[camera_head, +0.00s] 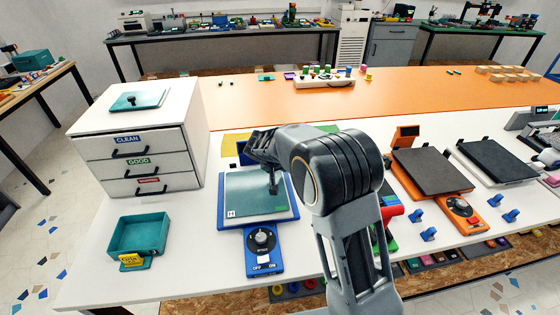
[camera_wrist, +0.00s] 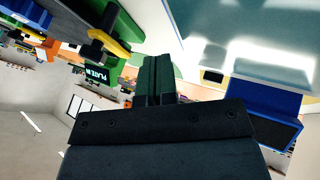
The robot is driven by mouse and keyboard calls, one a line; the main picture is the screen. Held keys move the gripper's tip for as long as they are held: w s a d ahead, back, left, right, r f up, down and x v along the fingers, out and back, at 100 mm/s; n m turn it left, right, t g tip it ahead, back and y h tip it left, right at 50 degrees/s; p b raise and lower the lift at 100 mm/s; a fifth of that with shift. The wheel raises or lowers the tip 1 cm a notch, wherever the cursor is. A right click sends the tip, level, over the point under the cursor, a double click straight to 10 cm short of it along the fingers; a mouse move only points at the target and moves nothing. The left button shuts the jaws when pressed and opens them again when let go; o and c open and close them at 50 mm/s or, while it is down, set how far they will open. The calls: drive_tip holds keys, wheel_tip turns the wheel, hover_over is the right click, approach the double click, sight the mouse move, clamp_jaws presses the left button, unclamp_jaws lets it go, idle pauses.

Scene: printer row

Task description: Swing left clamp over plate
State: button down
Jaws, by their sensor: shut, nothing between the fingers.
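The blue printer (camera_head: 264,247) stands on the white table with a grey-green plate (camera_head: 245,200) in its blue frame. My gripper (camera_head: 273,186) points down over the right part of this plate. Its two fingers (camera_wrist: 156,75) are shut together with nothing between them in the wrist view. A pale glossy surface, seemingly the plate (camera_wrist: 235,30), fills the upper right there. I cannot make out the left clamp for certain; the plate's far right side is partly hidden by my arm.
A white drawer cabinet (camera_head: 155,160) and a teal bin (camera_head: 138,235) stand left of the printer. An orange printer (camera_head: 462,212) with a dark plate stands to the right. My arm hides part of the table between them.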

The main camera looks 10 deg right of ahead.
drive_tip(key=shift+w+d+f+p, duration=0.1)
drive_tip(key=shift+d+f+p, duration=0.1)
drive_tip(key=shift+d, duration=0.9)
drive_tip(key=shift+w+d+f+p, duration=0.1)
drive_tip(key=shift+d+f+p, duration=0.1)
drive_tip(key=shift+d, duration=0.9)
